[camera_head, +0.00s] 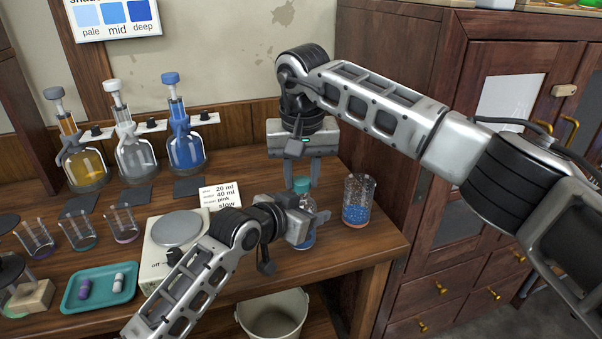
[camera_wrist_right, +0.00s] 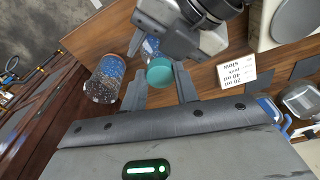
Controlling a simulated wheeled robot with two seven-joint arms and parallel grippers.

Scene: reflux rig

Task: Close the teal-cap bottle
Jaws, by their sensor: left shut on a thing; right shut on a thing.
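The bottle (camera_head: 307,241) with blue contents stands at the front right of the wooden bench, mostly hidden by my left gripper (camera_head: 308,222). My left gripper comes from the left and is shut on the bottle's body. The teal cap (camera_head: 302,184) is at the top of the bottle; it also shows in the right wrist view (camera_wrist_right: 160,72). My right gripper (camera_head: 302,178) points down from above and is shut on the teal cap, with one finger on each side. Whether the cap is seated on the neck cannot be told.
A glass beaker (camera_head: 358,203) with blue grains stands just right of the bottle. A teal tray (camera_head: 72,300) lies front left. A bucket (camera_head: 272,318) sits below the bench edge.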

